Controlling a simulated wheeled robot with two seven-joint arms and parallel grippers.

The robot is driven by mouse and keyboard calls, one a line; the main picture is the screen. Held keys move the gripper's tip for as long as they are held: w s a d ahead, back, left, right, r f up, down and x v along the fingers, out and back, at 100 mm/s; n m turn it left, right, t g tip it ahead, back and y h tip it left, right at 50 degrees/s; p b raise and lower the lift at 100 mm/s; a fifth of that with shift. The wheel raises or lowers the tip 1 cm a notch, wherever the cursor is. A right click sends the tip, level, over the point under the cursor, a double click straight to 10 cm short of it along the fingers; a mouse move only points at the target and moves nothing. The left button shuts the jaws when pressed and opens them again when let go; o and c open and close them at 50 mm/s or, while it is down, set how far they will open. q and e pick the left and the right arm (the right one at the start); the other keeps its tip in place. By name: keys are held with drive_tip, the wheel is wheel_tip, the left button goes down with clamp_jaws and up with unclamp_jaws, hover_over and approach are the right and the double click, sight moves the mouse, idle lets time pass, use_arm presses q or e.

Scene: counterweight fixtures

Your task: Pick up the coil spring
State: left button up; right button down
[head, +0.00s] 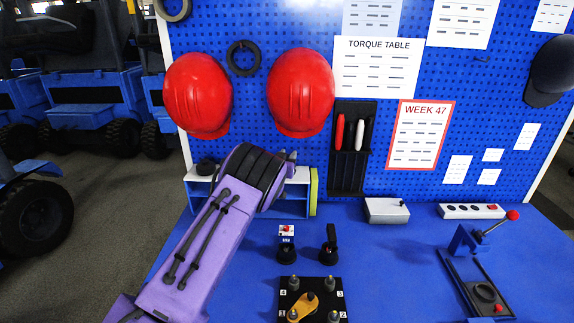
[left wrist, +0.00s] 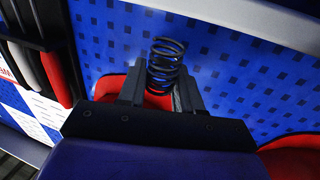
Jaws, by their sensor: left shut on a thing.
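The black coil spring (left wrist: 166,62) stands up between the fingers of my left gripper (left wrist: 162,84) in the left wrist view. The gripper is shut on the spring's lower part, and its upper coils rise clear above the fingers. In the head view my purple left arm reaches in from the bottom left, and the left gripper (head: 289,160) is at its far end, mostly hidden by the wrist. I cannot make out the spring in the head view. My right gripper is not in view.
A blue pegboard (head: 445,75) stands behind, with red helmets (head: 300,92) and a black holder (head: 349,170). A small blue shelf (head: 296,206) is behind the gripper. On the blue bench are a numbered black fixture (head: 325,290) and a lever press (head: 475,255). Bench space between them is clear.

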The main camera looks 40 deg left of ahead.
use_arm(q)
drive_tip(key=s+d+r+b, duration=0.4)
drive_tip(key=s+d+r, duration=0.5)
drive_tip(key=d+r, duration=0.1)
drive_tip(key=shift+s+d+r, duration=0.2)
drive_tip(key=shift+s+d, duration=0.05)
drive_tip(key=shift+d, duration=0.05)
